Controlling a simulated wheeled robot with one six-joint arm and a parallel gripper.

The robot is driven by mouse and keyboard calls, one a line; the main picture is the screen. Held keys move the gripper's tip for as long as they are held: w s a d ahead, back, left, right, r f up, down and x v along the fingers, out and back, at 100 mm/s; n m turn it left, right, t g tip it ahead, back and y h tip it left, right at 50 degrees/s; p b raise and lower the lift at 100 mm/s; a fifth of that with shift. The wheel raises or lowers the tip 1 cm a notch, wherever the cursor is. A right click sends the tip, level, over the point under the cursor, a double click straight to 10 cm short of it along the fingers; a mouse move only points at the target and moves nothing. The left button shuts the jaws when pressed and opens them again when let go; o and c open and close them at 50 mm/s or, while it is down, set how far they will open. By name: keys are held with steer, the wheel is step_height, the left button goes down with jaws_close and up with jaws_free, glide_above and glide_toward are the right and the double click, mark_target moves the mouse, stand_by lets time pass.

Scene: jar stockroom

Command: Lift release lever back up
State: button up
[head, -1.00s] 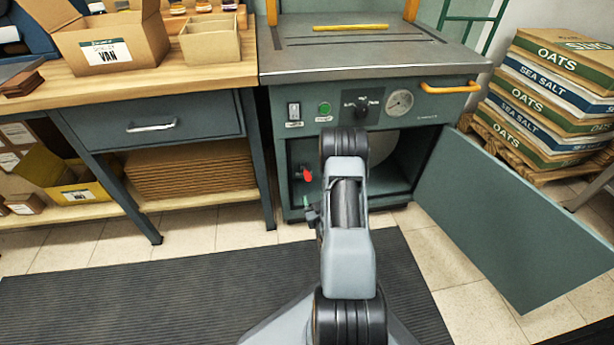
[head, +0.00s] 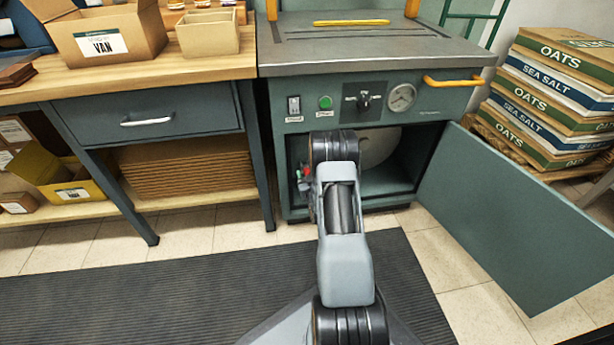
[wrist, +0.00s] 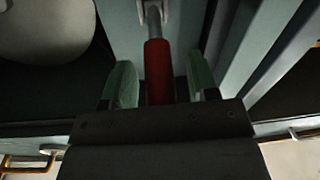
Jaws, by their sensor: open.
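The release lever, with a red grip and a grey metal rod, shows in the wrist view (wrist: 158,70). In the head view its red grip (head: 307,172) shows at the left inside the open cabinet bay, partly hidden by my arm. My gripper (wrist: 160,82) is open, with one green-padded finger on each side of the red grip. I see a gap between the grip and each finger. In the head view my gripper is mostly hidden behind my own arm, right by the lever.
The teal machine cabinet (head: 440,103) has its door (head: 510,215) swung open to the right. A workbench (head: 150,83) stands to the left, and stacked sacks (head: 560,95) stand to the right. A dark ribbed mat (head: 130,300) covers the floor in front.

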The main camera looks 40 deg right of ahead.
steer(key=shift+w+d, duration=0.15)
steer(key=shift+w, duration=0.25)
jaws_close()
stand_by(0.4)
